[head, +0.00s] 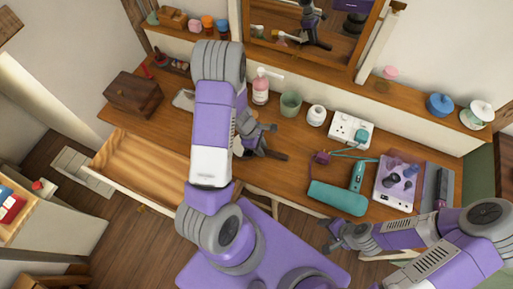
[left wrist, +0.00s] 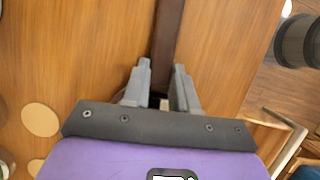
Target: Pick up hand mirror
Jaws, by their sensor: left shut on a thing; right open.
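My left gripper (head: 262,140) is low over the middle of the wooden dressing table (head: 290,150). In the left wrist view, its two grey fingers (left wrist: 160,95) are closed around a dark brown bar, which appears to be the handle of the hand mirror (left wrist: 168,35). In the head view the dark handle (head: 275,155) sticks out to the right of the fingers. The mirror's head is not clearly visible. I cannot tell whether the mirror touches the table. My right gripper (head: 343,238) is open and empty, in front of the table's right part.
A teal hair dryer (head: 338,198) lies right of centre, near a white socket strip (head: 350,130) and a tray of purple items (head: 398,182). A pink-capped bottle (head: 261,88) and green cup (head: 290,104) stand behind. A wooden box (head: 134,95) and open drawer (head: 140,168) are left.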

